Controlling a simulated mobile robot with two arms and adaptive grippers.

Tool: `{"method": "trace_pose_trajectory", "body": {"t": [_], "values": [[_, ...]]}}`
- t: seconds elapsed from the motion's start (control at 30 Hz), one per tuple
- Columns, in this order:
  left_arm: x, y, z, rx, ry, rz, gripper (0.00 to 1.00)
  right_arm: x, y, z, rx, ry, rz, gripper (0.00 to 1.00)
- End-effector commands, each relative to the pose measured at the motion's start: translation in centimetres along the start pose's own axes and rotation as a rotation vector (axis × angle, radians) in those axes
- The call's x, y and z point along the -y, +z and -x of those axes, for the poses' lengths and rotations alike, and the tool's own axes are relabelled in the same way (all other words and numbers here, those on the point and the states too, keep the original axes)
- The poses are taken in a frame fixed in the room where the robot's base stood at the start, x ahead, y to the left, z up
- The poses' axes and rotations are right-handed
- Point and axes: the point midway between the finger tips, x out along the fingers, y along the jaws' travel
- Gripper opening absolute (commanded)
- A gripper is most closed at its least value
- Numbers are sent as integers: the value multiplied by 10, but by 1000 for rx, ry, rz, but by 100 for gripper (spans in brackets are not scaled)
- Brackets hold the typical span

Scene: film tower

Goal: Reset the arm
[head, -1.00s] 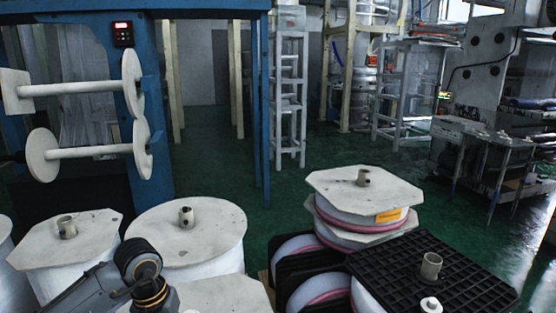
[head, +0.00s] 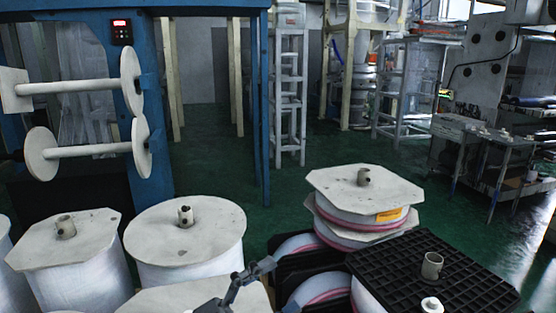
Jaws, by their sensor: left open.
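My left gripper (head: 243,283) shows at the bottom middle of the head view, as grey jointed finger links. It is open and I see nothing held in it. In the picture it overlaps the pale top of the front spool (head: 165,299); I cannot tell its height above it. Most of my left arm is out of the frame. My right gripper is not in view.
Large white spools (head: 190,232) stand close on the left. Octagonal-topped spools (head: 362,187) and a black grid pallet (head: 430,270) stand at the right. A blue frame (head: 145,150) holds two bare rollers. Open green floor (head: 330,150) lies beyond.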

Motion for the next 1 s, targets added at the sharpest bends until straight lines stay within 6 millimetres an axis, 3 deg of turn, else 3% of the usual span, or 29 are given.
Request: {"method": "trace_pose_trajectory", "body": {"t": [0.1, 0.23, 0.37, 0.47, 0.57, 0.7, 0.8, 1.0], "values": [[26, 34, 24, 247, -205, 158, 86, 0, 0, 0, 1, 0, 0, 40], [27, 79, 73, 555, -352, 336, 86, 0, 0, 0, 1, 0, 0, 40], [-3, 111, 137, 886, -413, 527, 86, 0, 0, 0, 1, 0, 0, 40], [-43, 119, 191, 1141, -398, 685, 86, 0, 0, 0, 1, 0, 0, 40], [-92, 107, 244, 1384, -331, 847, 86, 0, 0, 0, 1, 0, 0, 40], [-148, 68, 297, 1639, -187, 1039, 86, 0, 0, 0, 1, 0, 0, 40], [-176, 36, 323, 1764, -79, 1146, 86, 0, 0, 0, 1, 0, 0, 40], [-211, -28, 357, 1931, 139, 1322, 86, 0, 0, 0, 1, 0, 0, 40]]}}
